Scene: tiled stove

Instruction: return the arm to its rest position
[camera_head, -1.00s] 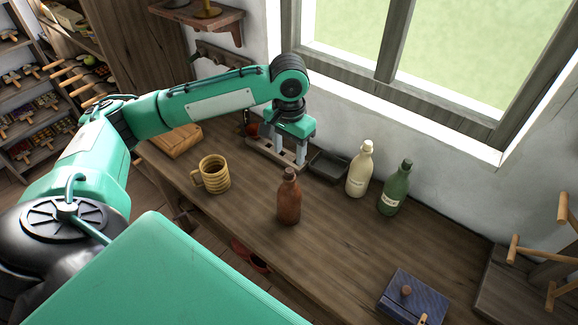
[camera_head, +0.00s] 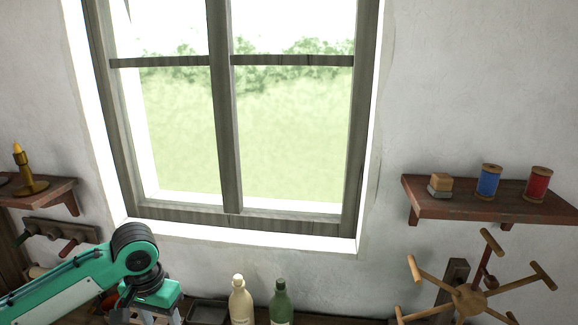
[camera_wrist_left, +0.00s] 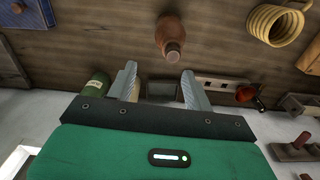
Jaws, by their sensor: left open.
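My left arm (camera_head: 65,280) comes in at the bottom left of the head view, bent downward at the wrist. My left gripper (camera_head: 157,316) points down there, and its fingertips are cut off by the lower edge. In the left wrist view the two fingers of the gripper (camera_wrist_left: 159,68) stand apart with nothing held between them. A dark tray (camera_wrist_left: 160,88) shows behind the gap. A brown bottle (camera_wrist_left: 170,35) stands beyond the fingertips. My right gripper is in neither view.
A cream bottle (camera_head: 240,302) and a green bottle (camera_head: 281,304) stand right of the gripper. The window wall is behind; a spool shelf (camera_head: 450,205) and wooden peg wheel (camera_head: 470,300) are right.

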